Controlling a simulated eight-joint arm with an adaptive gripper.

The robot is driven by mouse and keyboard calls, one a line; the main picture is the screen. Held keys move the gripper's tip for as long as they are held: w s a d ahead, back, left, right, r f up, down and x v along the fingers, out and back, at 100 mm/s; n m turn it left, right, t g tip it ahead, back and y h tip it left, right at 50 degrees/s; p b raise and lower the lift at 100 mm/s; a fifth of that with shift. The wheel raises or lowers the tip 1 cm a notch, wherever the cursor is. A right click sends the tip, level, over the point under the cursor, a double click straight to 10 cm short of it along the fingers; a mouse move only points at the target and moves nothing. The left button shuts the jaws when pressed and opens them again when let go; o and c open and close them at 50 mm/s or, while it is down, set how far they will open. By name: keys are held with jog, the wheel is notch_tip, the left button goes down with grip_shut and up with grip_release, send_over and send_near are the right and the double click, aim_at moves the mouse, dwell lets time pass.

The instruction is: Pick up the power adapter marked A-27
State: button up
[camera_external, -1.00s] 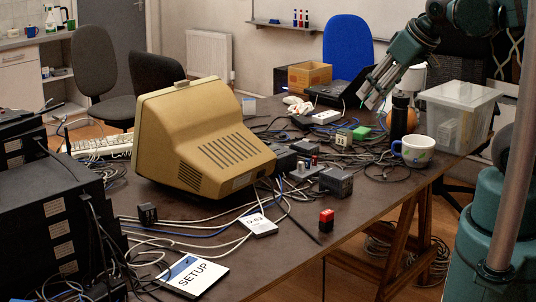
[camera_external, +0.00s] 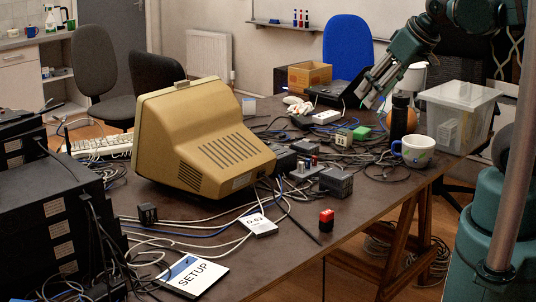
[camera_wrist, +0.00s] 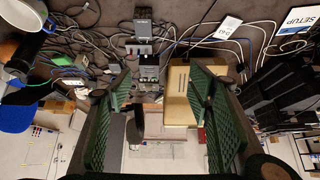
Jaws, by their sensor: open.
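No marking A-27 is readable in either view, so I cannot tell which item is that adapter. A dark boxy adapter (camera_external: 336,181) sits on the table right of the beige monitor. A smaller dark block (camera_external: 147,212) lies at the front left among cables. A white piece marked D-63 (camera_external: 258,224) lies in front of the monitor; it also shows in the wrist view (camera_wrist: 228,27). My gripper (camera_external: 368,98) is open and empty, above the table's far right part. In the wrist view its green fingers (camera_wrist: 160,80) are spread wide, with the table beyond.
The beige monitor (camera_external: 205,135) is a large obstacle. A mug (camera_external: 415,151), dark bottle (camera_external: 401,115) and clear bin (camera_external: 458,112) stand at the right. Cables cover the middle.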

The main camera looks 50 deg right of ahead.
jog(key=w+a+r+n+g, duration=0.2)
jog(key=w+a+r+n, duration=0.3)
jog(key=w+r, duration=0.65)
jog(key=w+a+r+n+g, duration=0.15)
jog(key=w+a+r, duration=0.25)
jog(key=w+a, duration=0.55)
jog(key=n+g+p, duration=0.1)
jog(key=n+g, duration=0.3)
jog(key=n, duration=0.5)
send_over(146, 205)
notch_tip(146, 205, down, 11)
notch_tip(146, 205, down, 28)
jog(key=shift+w, duration=0.1)
jog(key=shift+f, duration=0.5)
